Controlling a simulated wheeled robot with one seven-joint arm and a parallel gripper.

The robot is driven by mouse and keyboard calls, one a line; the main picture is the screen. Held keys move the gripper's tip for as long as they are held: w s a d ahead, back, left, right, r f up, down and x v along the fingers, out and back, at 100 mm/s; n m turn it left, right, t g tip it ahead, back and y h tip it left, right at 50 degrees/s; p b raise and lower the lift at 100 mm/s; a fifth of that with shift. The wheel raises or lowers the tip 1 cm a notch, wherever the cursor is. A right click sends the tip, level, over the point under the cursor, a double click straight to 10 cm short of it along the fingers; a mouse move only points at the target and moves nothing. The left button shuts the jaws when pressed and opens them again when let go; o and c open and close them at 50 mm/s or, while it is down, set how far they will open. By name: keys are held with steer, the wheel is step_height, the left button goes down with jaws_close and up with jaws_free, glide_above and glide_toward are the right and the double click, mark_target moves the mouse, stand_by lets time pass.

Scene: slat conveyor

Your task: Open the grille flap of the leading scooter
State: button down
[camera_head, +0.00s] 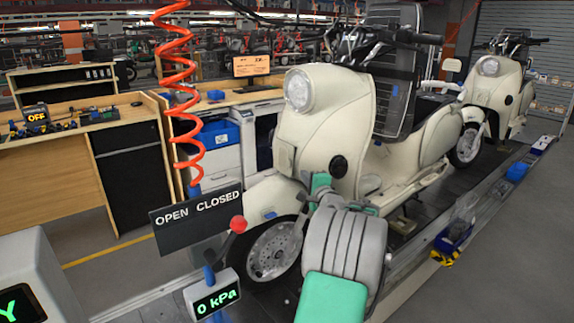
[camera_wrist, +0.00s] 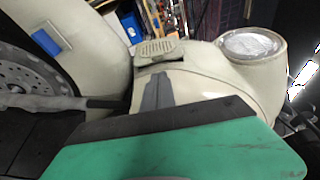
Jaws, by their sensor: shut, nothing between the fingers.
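The leading scooter (camera_head: 345,120) is cream, with a round headlight (camera_head: 299,90); its headlight also shows in the wrist view (camera_wrist: 250,45). The grille flap (camera_wrist: 158,48) is a small cream slotted piece on the scooter's front, below the headlight. It shows edge-on at the front in the head view (camera_head: 285,156); how far it stands open I cannot tell. My gripper (camera_head: 320,183) is shut and empty, at the scooter's front beside and below the flap. In the wrist view its grey fingers (camera_wrist: 155,92) point toward the flap with a small apparent gap; contact is unclear.
An "OPEN CLOSED" sign (camera_head: 197,217), a red-knobbed lever (camera_head: 237,225) and a "0 kPa" display (camera_head: 213,302) stand at left of my arm. A red coiled hose (camera_head: 178,70) hangs above. A second scooter (camera_head: 495,90) stands behind on the conveyor. Wooden benches (camera_head: 60,150) are left.

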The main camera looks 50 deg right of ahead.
steer(key=p+x, duration=0.1)
steer(key=x, duration=0.8)
steer(key=shift+w+d+p, duration=0.25)
steer(key=shift+w+p, duration=0.05)
steer(key=shift+p, duration=0.1)
steer(key=shift+a, duration=0.1)
